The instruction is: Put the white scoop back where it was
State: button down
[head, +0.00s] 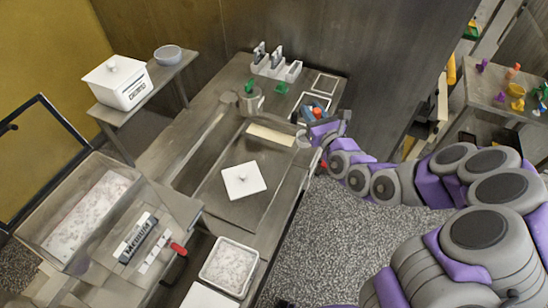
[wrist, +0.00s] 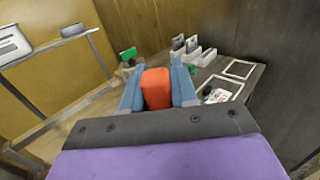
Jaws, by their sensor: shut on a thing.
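My gripper (head: 312,115) is at the right edge of the grey worktop, near the outlined squares. Its blue fingers (wrist: 157,72) are shut on an orange-red thing (wrist: 157,90), of which only a blunt block-like part shows; I cannot tell what it belongs to. I cannot make out a white scoop with certainty. A white rack (head: 276,68) with several grey upright pieces stands at the back of the worktop; it also shows in the wrist view (wrist: 193,55). A small pale piece (wrist: 216,95) lies in the nearer outlined square.
A white square lid (head: 243,180) lies on the worktop's middle. A metal pot (head: 250,101) with a green top stands left of my gripper. A white-filled tray (head: 229,266) and a clear bin (head: 125,167) are at the front and left. A side table (head: 505,98) stands far right.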

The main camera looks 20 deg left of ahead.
jog(key=s+a+f+n+g+y+p, duration=0.1)
jog(key=s+a+f+n+g+y, duration=0.2)
jog(key=s+a, duration=0.55)
jog(key=s+a+f+n+g+y, duration=0.1)
jog(key=s+a+f+n+g, duration=0.3)
jog(key=a, duration=0.8)
jog(key=w+d+f+m, duration=0.1)
jog(key=w+d+f, duration=0.2)
jog(key=w+d, duration=0.2)
jog(key=w+d+f+m+t+b, duration=0.1)
jog(key=w+d+f, duration=0.2)
jog(key=w+d, duration=0.2)
jog(key=shift+w, duration=1.25)
jog(key=shift+a+f, duration=0.1)
jog(key=shift+a, duration=0.05)
jog(key=c, duration=0.9)
grip_release()
